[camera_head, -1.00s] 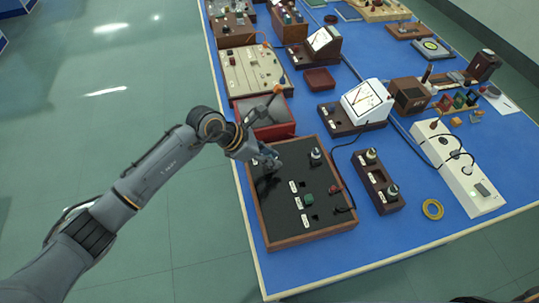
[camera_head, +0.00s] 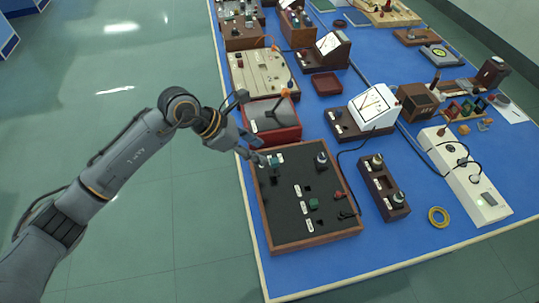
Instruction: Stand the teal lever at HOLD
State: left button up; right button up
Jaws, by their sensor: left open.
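A black panel in a wooden frame (camera_head: 282,218) lies at the near left end of the blue table. A small teal piece (camera_head: 275,160), which looks like the teal lever, is near the panel's far left corner, beside a pale label. Its exact tilt and the label's wording are too small to make out. My left gripper (camera_head: 254,152) is open, just left of the teal piece and above the panel's far left edge. I cannot tell whether they touch. A green knob (camera_head: 313,204) is lower on the panel. My right gripper is not in view.
A red-cased meter (camera_head: 272,122) stands just behind the panel, close to my left gripper. A dark knob (camera_head: 321,159) and a red plug (camera_head: 340,195) are on the panel's right side. A two-terminal wooden block (camera_head: 383,188) stands to the right.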

pick_arm(q)
jog(key=v, duration=0.3)
jog(key=shift+s+a+r, duration=0.1)
jog(key=shift+a+r, duration=0.1)
jog(key=shift+r, duration=0.05)
